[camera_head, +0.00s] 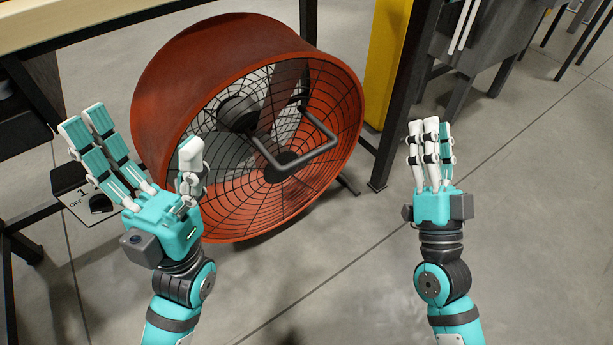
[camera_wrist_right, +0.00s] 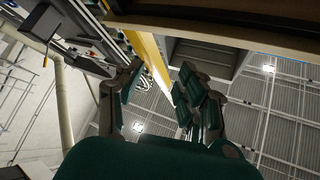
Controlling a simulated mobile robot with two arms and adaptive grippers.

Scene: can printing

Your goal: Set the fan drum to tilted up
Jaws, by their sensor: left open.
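The fan drum (camera_head: 200,70) is a large orange-red cylinder in the head view. Its round wire grille (camera_head: 285,185) faces towards me, and I cannot tell its exact tilt. A grey bar handle (camera_head: 322,143) crosses the front of the grille. My left gripper (camera_head: 140,135) is open and empty, with its hand overlapping the drum's left side in the picture; I cannot tell whether they touch. My right gripper (camera_head: 430,130) is to the right of the drum, apart from it, fingers pointing up. In the right wrist view its fingers (camera_wrist_right: 160,85) are spread with nothing between them.
A table edge (camera_head: 100,20) lies above the drum, with a dark leg (camera_head: 400,110) to its right. A switch box with a "1 OFF" label (camera_head: 80,200) is at left. A yellow panel (camera_head: 385,60) stands behind. The floor (camera_head: 540,210) at right is clear.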

